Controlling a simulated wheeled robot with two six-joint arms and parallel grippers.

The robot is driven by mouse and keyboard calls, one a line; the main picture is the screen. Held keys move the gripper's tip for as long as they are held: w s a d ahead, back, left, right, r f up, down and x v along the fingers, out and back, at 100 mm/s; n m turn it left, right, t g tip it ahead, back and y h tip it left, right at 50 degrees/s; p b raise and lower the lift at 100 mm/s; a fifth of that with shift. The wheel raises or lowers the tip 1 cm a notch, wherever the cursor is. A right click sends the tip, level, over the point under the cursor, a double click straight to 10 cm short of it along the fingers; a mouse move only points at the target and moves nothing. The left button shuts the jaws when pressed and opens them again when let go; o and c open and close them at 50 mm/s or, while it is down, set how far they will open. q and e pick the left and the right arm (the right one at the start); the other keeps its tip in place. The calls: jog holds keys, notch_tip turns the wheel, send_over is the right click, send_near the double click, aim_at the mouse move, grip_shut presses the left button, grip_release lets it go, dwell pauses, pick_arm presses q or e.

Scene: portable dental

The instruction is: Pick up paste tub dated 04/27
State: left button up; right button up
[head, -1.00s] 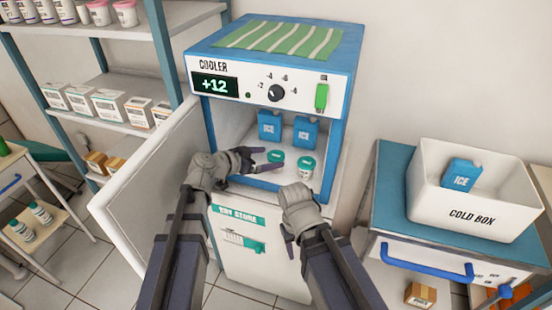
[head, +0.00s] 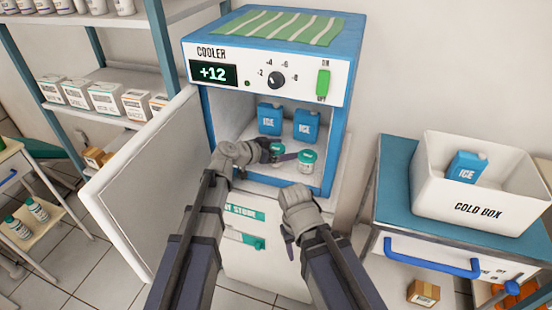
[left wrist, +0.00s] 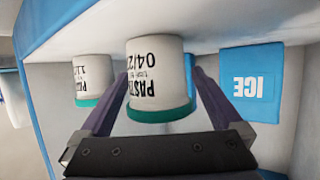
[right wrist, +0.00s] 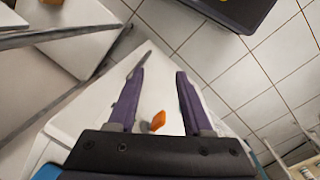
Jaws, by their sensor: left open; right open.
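Two white paste tubs with green lids stand inside the open cooler. The left tub (head: 276,149) reads PASTE 04/2 with the last digit cut off, upside down in the left wrist view (left wrist: 152,75). The other tub (head: 306,162) carries a date starting 11 in the left wrist view (left wrist: 92,78). My left gripper (head: 280,155) is open inside the cooler, its fingers on either side of the 04/2 tub; contact cannot be told. It also shows in the left wrist view (left wrist: 155,80). My right gripper (head: 289,240) is open and empty in front of the cooler, also in the right wrist view (right wrist: 160,75).
The cooler (head: 268,75) shows +12; its door (head: 135,190) hangs open at the left. Two blue ice packs (head: 270,119) stand behind the tubs. A white cold box (head: 480,210) with another ice pack (head: 466,166) is on the right cart. Shelves stand left.

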pick_arm(q)
jog(key=shift+c, duration=0.5)
jog(key=c, duration=1.2)
jog(key=shift+r, duration=0.1)
jog(key=shift+c, duration=0.2)
